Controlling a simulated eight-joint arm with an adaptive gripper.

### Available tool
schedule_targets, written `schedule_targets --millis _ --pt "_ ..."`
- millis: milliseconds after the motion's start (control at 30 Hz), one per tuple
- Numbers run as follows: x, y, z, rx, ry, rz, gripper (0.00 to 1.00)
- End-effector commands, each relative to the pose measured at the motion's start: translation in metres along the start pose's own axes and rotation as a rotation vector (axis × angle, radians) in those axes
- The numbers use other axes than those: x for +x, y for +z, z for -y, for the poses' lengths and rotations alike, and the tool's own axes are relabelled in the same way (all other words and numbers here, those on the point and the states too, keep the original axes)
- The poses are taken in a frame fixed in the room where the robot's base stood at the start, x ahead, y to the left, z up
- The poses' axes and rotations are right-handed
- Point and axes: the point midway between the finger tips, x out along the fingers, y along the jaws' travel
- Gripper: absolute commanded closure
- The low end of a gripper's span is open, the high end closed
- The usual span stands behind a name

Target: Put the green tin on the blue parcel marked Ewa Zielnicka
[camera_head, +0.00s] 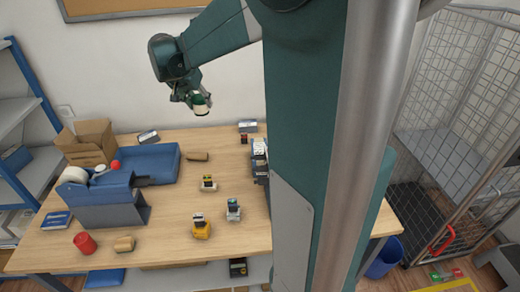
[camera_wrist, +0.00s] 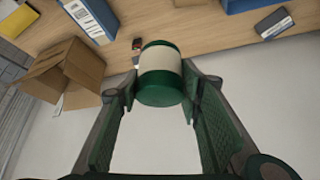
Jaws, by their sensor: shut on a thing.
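The green tin, with a broad cream band, is held in the air above the far side of the counter in the head view (camera_head: 201,106). It also shows between the fingers in the wrist view (camera_wrist: 161,88). My gripper (camera_head: 197,97) is shut on the tin's sides; both fingers show in the wrist view (camera_wrist: 162,94). I cannot pick out a blue parcel marked Ewa Zielnicka; no such name is legible. My column hides part of the counter on the right.
A blue tray (camera_head: 152,170) and an open cardboard box (camera_head: 92,137) stand at the counter's back left. A red can (camera_head: 85,243) stands at front left. Small labelled things (camera_head: 201,229) stand mid-counter. Bare wood (camera_head: 170,220) lies left of them. A wire cage (camera_head: 455,110) stands right.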

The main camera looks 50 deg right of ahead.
Motion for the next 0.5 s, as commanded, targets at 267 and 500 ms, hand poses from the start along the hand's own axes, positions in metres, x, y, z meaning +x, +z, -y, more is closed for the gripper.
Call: schedule_targets --millis 267,500 --pt "0.019 -0.032 -0.070 0.062 0.039 -0.002 0.78" --pt "0.032 -0.052 -0.129 0.111 0.071 -0.004 0.78"
